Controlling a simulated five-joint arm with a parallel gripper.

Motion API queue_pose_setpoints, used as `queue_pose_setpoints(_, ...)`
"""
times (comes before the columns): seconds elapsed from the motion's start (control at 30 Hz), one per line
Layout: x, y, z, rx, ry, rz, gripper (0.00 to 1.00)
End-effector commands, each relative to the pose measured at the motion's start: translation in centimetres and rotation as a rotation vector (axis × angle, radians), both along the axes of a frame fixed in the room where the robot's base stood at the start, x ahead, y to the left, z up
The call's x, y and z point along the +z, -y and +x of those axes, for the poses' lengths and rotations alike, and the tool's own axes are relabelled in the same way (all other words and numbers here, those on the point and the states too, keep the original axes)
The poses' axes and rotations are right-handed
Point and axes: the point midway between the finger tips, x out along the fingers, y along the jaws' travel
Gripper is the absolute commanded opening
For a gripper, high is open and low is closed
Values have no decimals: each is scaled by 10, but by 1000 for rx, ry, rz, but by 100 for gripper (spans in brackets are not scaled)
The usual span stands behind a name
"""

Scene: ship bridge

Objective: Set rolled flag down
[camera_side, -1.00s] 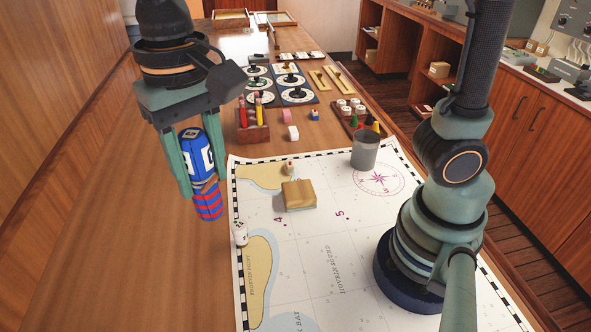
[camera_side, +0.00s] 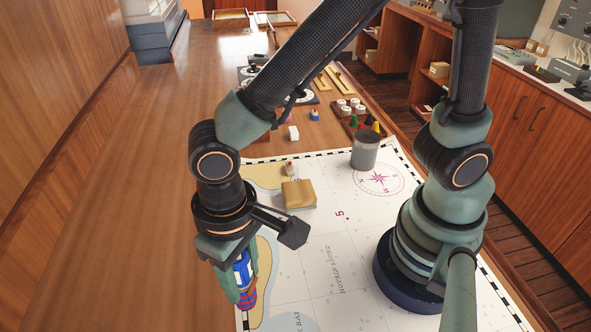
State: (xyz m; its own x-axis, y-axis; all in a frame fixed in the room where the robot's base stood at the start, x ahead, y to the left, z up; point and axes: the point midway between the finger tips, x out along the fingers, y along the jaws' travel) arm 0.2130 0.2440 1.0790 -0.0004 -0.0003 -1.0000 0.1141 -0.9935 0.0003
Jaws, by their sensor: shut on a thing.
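The rolled flag (camera_side: 242,270) is a short roll, blue and white above with a red and blue striped lower part. My gripper (camera_side: 239,285) points down at the lower left, over the left edge of the chart (camera_side: 330,290). It is shut on the rolled flag, which stands about upright between the fingers. The fingers hide part of the flag. I cannot tell whether the flag's lower end touches the chart or the table.
A wooden block (camera_side: 299,194) and a small white and red piece (camera_side: 289,168) sit on the chart. A grey cup (camera_side: 365,151) stands at its far edge. A rack with colored pieces (camera_side: 358,120) is behind it. The wooden table (camera_side: 120,230) is bare at left.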

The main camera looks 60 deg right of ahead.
Motion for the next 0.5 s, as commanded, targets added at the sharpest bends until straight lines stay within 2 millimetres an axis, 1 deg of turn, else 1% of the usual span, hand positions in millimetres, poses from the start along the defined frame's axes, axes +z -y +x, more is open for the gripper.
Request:
queue_pose_setpoints(0.03,-8,1,-1,0,-4,-3,0)
queue_pose_setpoints(0.23,-23,0,0,-1,-1,-1,0)
queue_pose_setpoints(0.4,-45,0,0,-1,-3,-3,0)
queue_pose_setpoints(0.5,-54,0,0,-1,-2,-2,0)
